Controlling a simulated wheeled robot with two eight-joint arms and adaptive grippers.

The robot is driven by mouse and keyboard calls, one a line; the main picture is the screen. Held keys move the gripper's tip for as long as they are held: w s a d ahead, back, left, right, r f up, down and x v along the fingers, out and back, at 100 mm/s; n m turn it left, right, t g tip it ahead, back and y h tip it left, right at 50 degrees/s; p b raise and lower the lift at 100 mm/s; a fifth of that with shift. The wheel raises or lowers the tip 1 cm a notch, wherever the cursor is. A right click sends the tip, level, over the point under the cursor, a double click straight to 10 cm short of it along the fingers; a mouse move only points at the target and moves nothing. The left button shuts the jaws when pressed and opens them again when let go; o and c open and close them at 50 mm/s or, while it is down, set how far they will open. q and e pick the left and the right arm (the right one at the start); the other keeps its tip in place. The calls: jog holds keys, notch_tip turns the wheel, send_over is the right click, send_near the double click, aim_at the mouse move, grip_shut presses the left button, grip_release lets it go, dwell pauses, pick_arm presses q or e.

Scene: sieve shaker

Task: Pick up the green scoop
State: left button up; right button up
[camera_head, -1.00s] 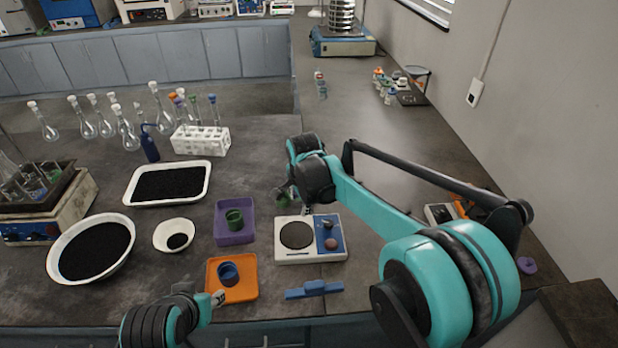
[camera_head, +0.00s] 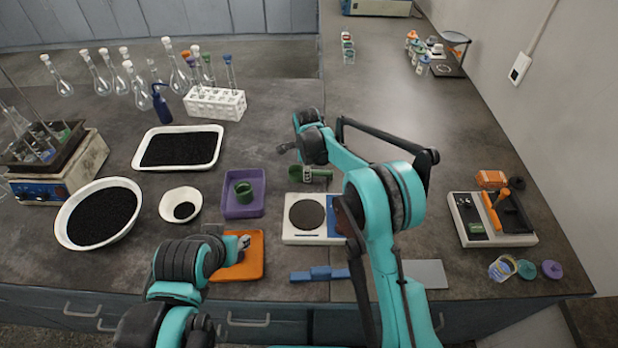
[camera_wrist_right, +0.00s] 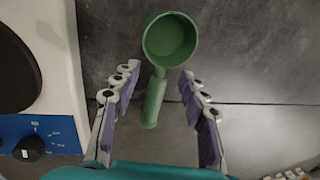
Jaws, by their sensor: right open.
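The green scoop (camera_wrist_right: 169,40) lies on the dark bench, its round cup at the top of the right wrist view and its handle pointing down between the fingers. In the head view the scoop (camera_head: 322,172) is just behind the balance, partly covered by my right gripper (camera_head: 307,172). My right gripper (camera_wrist_right: 158,75) is open, with padded fingers on both sides of the handle and visible gaps to it. My left gripper (camera_head: 243,242) is over the orange tray (camera_head: 253,268); its fingers are too small to judge.
The balance (camera_head: 290,238) stands close to the scoop. White bowls, a black-filled tray and a flask rack are further left.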

jog(key=shift+w+f, duration=0.15)
jog(key=shift+f, duration=0.65)
jog(key=shift+r, duration=0.1)
jog(key=shift+c, duration=0.6)
grip_shut()
jog(key=shift+r, duration=0.6)
jog(key=r, duration=0.1)
jog(key=r+p, duration=0.1)
jog(key=d+r+p, duration=0.1)
jog(key=r, duration=0.1)
jog(key=shift+s, duration=0.35)
jog(key=s+d+r+p, duration=0.3)
jog(key=s+d+r, duration=0.2)
jog(key=d, duration=0.3)
jog(key=shift+s+d+r, duration=0.2)
jog(key=shift+s+r, duration=0.2)
jog(key=shift+s, duration=0.25)
